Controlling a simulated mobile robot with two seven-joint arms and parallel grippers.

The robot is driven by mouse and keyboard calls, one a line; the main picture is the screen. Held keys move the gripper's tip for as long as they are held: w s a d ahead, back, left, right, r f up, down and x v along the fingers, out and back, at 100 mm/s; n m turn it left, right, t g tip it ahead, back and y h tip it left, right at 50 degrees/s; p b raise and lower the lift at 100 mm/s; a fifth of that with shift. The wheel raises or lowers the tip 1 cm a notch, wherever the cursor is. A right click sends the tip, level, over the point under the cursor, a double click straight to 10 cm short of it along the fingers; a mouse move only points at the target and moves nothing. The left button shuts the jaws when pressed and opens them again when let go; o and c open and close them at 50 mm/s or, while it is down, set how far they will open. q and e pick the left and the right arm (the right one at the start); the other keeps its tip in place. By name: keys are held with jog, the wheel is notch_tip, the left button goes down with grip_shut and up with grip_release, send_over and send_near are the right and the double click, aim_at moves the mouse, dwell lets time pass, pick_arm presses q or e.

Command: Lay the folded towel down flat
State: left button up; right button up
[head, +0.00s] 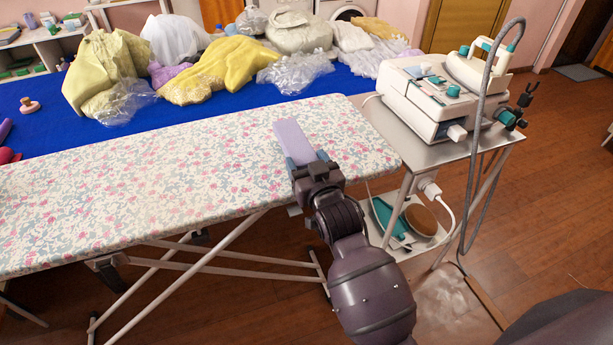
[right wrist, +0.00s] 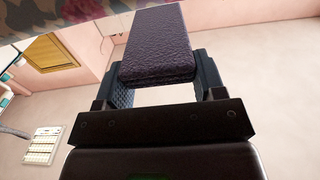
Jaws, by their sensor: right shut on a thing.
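The folded towel (head: 293,141) is a small lavender block in the head view, over the right part of the floral ironing board (head: 190,170). My right gripper (head: 306,161) is shut on its near end, and the towel points away from me. In the right wrist view the towel (right wrist: 157,45) looks dark purple and sits between the two fingers (right wrist: 165,80). I cannot tell whether the towel touches the board. My left gripper is not in view.
A steam iron station (head: 430,95) stands on a metal cart (head: 400,140) to the right, with a grey hose (head: 487,150). Behind the board is a blue table (head: 230,117) with piled garments (head: 225,68). The board's left and middle are clear.

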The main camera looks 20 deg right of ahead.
jog(key=shift+f+b, duration=0.35)
jog(key=shift+f, duration=1.6)
jog(key=shift+f, duration=0.1)
jog(key=o, duration=0.9)
jog(key=shift+o, duration=0.2)
jog(key=shift+s, duration=0.1)
jog(key=s, duration=1.2)
jog(key=s+d+f+g, duration=0.3)
jog(key=s+d+f, duration=0.2)
jog(key=s+f, duration=0.2)
jog(key=s+d+f+g, duration=0.4)
jog(key=s+f, duration=0.4)
jog(key=f, duration=0.3)
jog(key=shift+d+n+h+p, duration=0.3)
jog(key=shift+d+h, duration=0.1)
jog(key=shift+d, duration=0.35)
jog(key=shift+s, duration=0.1)
